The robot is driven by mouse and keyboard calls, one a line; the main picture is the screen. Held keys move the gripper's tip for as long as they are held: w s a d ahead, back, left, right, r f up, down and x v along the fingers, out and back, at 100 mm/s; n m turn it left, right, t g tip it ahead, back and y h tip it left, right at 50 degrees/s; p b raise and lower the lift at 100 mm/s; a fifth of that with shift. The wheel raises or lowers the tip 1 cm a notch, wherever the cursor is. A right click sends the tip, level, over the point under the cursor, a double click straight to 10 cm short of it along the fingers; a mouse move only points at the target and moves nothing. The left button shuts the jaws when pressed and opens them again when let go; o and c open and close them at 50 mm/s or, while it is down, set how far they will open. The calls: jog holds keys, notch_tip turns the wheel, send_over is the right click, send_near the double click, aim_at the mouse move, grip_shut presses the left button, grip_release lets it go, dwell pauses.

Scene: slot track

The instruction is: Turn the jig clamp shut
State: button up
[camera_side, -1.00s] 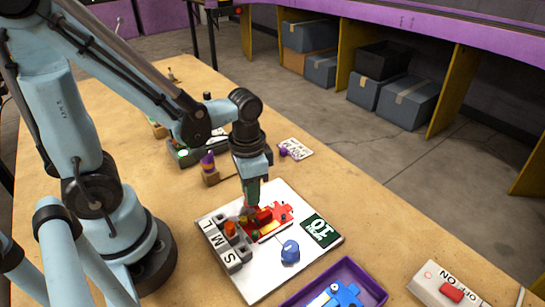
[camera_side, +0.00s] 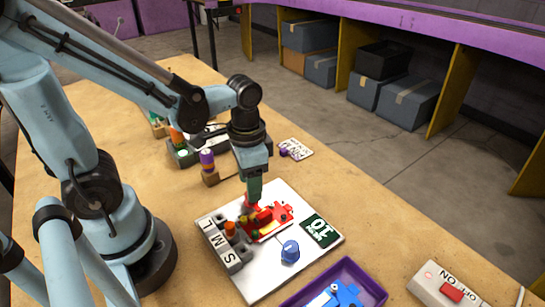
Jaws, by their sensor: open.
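A white jig board (camera_side: 265,285) lies flat on the wooden table. A red jig part (camera_side: 279,212) sits on it, with small yellow and green pieces beside it. A round blue knob (camera_side: 290,252) stands on the board in front of the red part; I cannot tell whether it or the red part is the clamp. My gripper (camera_side: 248,206) points down at the left end of the red part. It is open. Its fingertips are small and partly lost among the coloured pieces, so contact cannot be told.
A grey block lettered S, M, L (camera_side: 226,252) holds coloured pegs at the board's left. A dark green card (camera_side: 320,231) lies at its right. A purple tray (camera_side: 372,285) with a blue part and a switch box (camera_side: 448,290) stand in front. Stacked pieces (camera_side: 208,165) stand behind.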

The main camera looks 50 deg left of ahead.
notch_tip(320, 180, up, 10)
jog(key=shift+f, duration=0.15)
dwell(0.5)
jog(key=w+n+t, duration=0.1)
jog(key=t, duration=0.1)
jog(key=w+n+t, duration=0.1)
jog(key=t, duration=0.1)
jog(key=w+a+f+n+t, duration=0.1)
jog(key=t, duration=0.2)
jog(key=shift+w+a, duration=0.1)
jog(key=shift+w, duration=0.1)
